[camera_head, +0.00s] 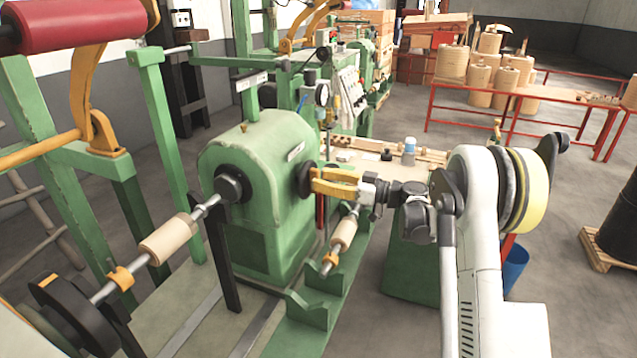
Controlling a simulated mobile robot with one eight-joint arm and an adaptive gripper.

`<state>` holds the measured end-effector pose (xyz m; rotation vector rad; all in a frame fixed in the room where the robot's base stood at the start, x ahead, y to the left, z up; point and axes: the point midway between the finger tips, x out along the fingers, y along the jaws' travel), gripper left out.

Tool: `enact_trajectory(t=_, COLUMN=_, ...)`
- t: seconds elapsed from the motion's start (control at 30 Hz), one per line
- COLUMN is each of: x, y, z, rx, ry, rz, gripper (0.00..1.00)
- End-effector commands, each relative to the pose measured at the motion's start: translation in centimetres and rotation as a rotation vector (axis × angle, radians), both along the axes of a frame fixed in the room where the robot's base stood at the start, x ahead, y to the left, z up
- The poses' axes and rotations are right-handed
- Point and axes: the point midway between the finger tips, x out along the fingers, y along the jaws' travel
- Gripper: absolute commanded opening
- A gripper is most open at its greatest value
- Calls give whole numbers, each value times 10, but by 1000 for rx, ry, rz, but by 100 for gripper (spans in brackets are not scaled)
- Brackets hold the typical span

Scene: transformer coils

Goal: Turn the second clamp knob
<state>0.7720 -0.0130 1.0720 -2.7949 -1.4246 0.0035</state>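My gripper (318,181) has yellow fingers and reaches left to the green winding machine's right side. The fingers are apart, with their tips at a black round part (304,180) that may be a knob. I cannot tell whether they touch or grip it. A black chuck (232,186) on the machine's left face holds a metal shaft with a tan coil core (168,239). An orange clamp (121,278) sits on this shaft. A second shaft with a tan core (343,235) and an orange clamp (330,263) lies below my gripper. Which part is the second clamp knob is unclear.
The green machine housing (262,195) stands directly left of my gripper. A workbench (425,156) with a blue-capped bottle (409,148) is behind my arm. A red table (520,92) stands farther back, near tan coils.

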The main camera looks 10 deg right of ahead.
Motion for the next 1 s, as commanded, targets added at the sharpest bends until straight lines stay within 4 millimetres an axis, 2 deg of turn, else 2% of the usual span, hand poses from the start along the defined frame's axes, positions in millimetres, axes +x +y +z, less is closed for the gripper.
enact_trajectory(t=0.13, x=7, y=10, z=0, rx=0, ry=0, rz=1, gripper=38)
enact_trajectory(t=0.43, x=8, y=11, z=1, rx=0, ry=0, rz=0, gripper=37)
enact_trajectory(t=0.53, x=8, y=11, z=0, rx=0, ry=0, rz=0, gripper=6)
enact_trajectory(t=0.57, x=8, y=11, z=0, rx=0, ry=0, rz=0, gripper=0)
enact_trajectory(t=1.0, x=8, y=11, z=0, rx=15, ry=21, rz=0, gripper=0)
